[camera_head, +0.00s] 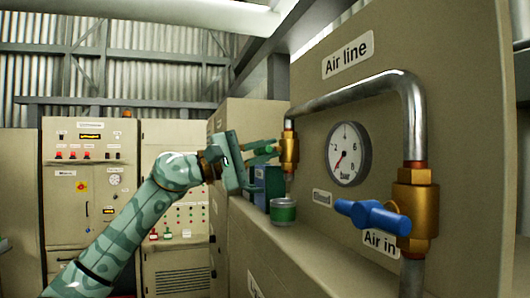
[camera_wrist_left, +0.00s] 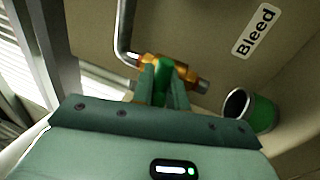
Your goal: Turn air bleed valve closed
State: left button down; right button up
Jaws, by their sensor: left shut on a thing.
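The air bleed valve (camera_head: 289,151) is a small brass valve on the lower end of the thin metal pipe. In the left wrist view its brass body (camera_wrist_left: 196,84) lies crosswise, with a green handle (camera_wrist_left: 164,78) in front. My left gripper (camera_head: 268,150) reaches it from the left. In the left wrist view the gripper's two fingers (camera_wrist_left: 162,88) are shut on the green handle, one on each side. The fingers hide part of the handle. My right gripper is not in view.
A green cup (camera_head: 283,211) stands on the ledge below the valve. A round pressure gauge (camera_head: 348,154) is on the panel to the right. Further right, a blue-handled valve (camera_head: 372,217) sticks out above the "Air in" label (camera_head: 380,243). Control cabinets (camera_head: 85,190) stand behind my arm.

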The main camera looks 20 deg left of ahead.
pick_arm(q)
jog(key=shift+f+m, duration=0.2)
jog(key=shift+m, duration=0.4)
jog(key=c, duration=1.5)
grip_release()
jog(key=shift+o, duration=0.2)
jog(key=b+v, duration=0.6)
jog(key=v, duration=1)
jog(key=shift+a+b, duration=0.25)
jog(key=shift+b, duration=0.15)
jog(key=shift+w, duration=0.1)
